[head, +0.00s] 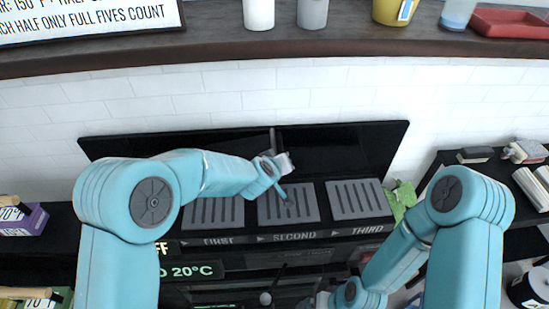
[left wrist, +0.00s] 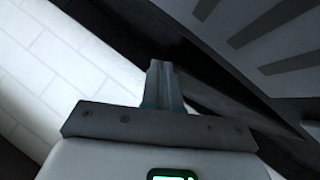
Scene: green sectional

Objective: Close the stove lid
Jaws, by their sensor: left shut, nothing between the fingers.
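The stove lid (head: 345,146) is a wide black panel standing raised behind the stove, against the white brick wall. Grey slotted grates (head: 225,212) lie uncovered in front of it, above labels FIRST, SECOND and THIRD. My left gripper (head: 284,190) is shut and empty, over the middle grate and in front of the lid. Whether it touches either cannot be told. In the left wrist view its fingers (left wrist: 163,82) are together, with the wall on the left and a grate at upper right. Only the pale body of my right gripper (head: 322,300) shows at the bottom edge; its fingers are hidden.
A dark shelf (head: 300,42) with cups and a red tray (head: 510,22) runs above the stove. A green cloth (head: 400,200) lies right of the grates. Side counters hold a purple box (head: 28,220) at left and several small items at right.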

